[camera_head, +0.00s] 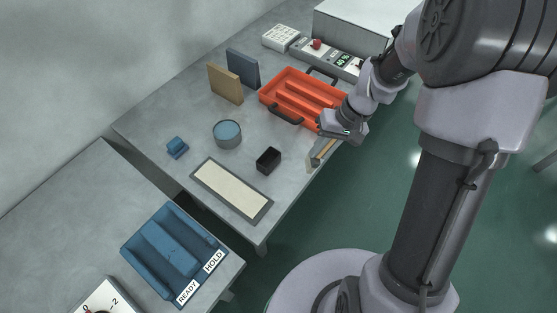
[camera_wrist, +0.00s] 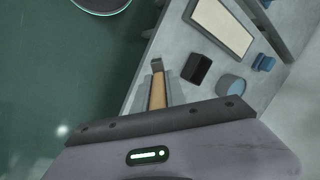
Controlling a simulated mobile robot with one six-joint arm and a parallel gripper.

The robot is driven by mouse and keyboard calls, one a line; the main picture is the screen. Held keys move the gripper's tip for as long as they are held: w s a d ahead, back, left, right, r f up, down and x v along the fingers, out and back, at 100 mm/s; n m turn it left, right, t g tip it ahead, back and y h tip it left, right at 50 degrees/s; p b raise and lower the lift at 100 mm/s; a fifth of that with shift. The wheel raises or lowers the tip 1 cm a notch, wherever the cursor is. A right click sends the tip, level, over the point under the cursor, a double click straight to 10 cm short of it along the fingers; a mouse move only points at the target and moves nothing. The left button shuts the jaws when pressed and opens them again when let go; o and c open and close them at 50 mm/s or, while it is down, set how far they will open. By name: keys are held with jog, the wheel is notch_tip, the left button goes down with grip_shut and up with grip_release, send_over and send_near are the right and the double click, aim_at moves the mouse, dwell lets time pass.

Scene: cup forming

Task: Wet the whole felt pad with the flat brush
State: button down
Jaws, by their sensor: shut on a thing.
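The felt pad (camera_head: 232,188) is a cream strip in a dark grey frame, flat on the table; in the wrist view it shows at the top (camera_wrist: 222,25). Its surface looks evenly pale. My gripper (camera_head: 328,142) is at the table's right edge, to the right of the pad and apart from it. It is shut on the flat brush (camera_head: 321,154), whose wooden handle (camera_wrist: 157,92) lies between the fingers in the wrist view. I cannot tell whether the brush touches the table. A round grey pot (camera_head: 228,141) with a blue surface inside stands behind the pad.
A black open box (camera_head: 268,161) stands between pad and brush. A small blue object (camera_head: 177,148) lies left of the pot. An orange tray (camera_head: 292,105), tan and dark upright boards (camera_head: 225,84) stand farther back. A blue tray (camera_head: 173,252) is on the nearer table.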

dwell(0.5)
jog(key=s+a+r+g+p, duration=0.1)
jog(key=s+a+r+p, duration=0.25)
jog(key=a, duration=0.35)
jog(key=s+a+r+p, duration=0.3)
jog(key=s+a+r, duration=0.15)
jog(key=a, duration=0.25)
notch_tip(320, 180, down, 6)
jog(key=b, duration=0.4)
jog(key=shift+s+d+r, duration=0.1)
jog(key=shift+s+r, duration=0.05)
